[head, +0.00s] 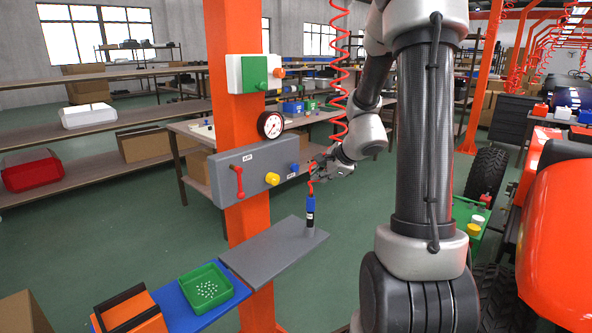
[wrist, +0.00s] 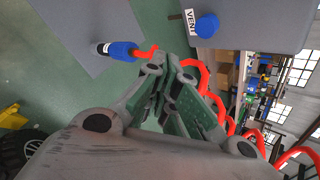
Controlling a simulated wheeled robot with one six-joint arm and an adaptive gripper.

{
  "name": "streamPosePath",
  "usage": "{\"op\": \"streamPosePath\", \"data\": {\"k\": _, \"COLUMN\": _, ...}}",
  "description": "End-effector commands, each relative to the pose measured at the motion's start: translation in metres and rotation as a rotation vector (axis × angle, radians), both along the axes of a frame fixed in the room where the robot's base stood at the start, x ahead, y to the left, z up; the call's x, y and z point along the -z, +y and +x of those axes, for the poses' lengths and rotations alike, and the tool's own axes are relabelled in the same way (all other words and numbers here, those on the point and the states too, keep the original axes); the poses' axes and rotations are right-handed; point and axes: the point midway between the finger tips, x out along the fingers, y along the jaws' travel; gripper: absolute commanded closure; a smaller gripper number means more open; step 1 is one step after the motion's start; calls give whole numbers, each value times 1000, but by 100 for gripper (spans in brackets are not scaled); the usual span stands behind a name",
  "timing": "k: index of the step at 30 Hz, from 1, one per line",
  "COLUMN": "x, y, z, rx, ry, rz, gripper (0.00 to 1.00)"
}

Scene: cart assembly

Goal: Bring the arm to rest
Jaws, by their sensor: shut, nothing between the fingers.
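My gripper (head: 316,166) hangs at the end of my arm in front of the grey panel, near its right end. In the wrist view the fingertips of my gripper (wrist: 172,62) are close together with nothing between them. A blue and black tool (head: 310,208) with a red hose on top stands upright on the grey shelf (head: 270,252), a little below my gripper. The blue end of this tool also shows in the wrist view (wrist: 120,50), beside and apart from the fingers.
The grey panel (head: 225,178) carries a red lever, a yellow knob and a blue knob (head: 295,167), with a gauge (head: 270,125) above. A green tray (head: 206,288) holds small white pieces. A red coiled hose (head: 340,70) hangs near my arm. An orange vehicle (head: 560,220) stands at right.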

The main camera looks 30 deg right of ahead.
Motion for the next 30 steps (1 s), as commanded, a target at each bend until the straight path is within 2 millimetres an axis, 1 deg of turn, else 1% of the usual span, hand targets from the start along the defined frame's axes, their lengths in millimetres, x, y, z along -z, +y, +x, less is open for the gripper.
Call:
{"op": "streamPosePath", "data": {"k": 8, "x": 0, "y": 2, "z": 0, "rx": -13, "ry": -2, "rz": -2, "gripper": 100}}
{"op": "streamPosePath", "data": {"k": 11, "x": 4, "y": 11, "z": -9, "rx": -117, "ry": 13, "rz": -25, "gripper": 100}}
{"op": "streamPosePath", "data": {"k": 14, "x": 17, "y": 25, "z": -39, "rx": -293, "ry": 72, "rz": -66, "gripper": 100}}
{"op": "streamPosePath", "data": {"k": 17, "x": 11, "y": 42, "z": -82, "rx": -532, "ry": 120, "rz": -150, "gripper": 100}}
{"op": "streamPosePath", "data": {"k": 18, "x": 6, "y": 51, "z": -102, "rx": -641, "ry": 139, "rz": -193, "gripper": 100}}
{"op": "streamPosePath", "data": {"k": 20, "x": -5, "y": 62, "z": -132, "rx": -806, "ry": 168, "rz": -268, "gripper": 100}}
{"op": "streamPosePath", "data": {"k": 21, "x": -13, "y": 67, "z": -152, "rx": -910, "ry": 187, "rz": -320, "gripper": 100}}
{"op": "streamPosePath", "data": {"k": 23, "x": -25, "y": 72, "z": -181, "rx": -1058, "ry": 217, "rz": -404, "gripper": 100}}
{"op": "streamPosePath", "data": {"k": 24, "x": -34, "y": 74, "z": -199, "rx": -1152, "ry": 237, "rz": -465, "gripper": 100}}
{"op": "streamPosePath", "data": {"k": 27, "x": -56, "y": 73, "z": -241, "rx": -1361, "ry": 286, "rz": -634, "gripper": 100}}
{"op": "streamPosePath", "data": {"k": 30, "x": -77, "y": 69, "z": -272, "rx": -1510, "ry": 320, "rz": -810, "gripper": 100}}
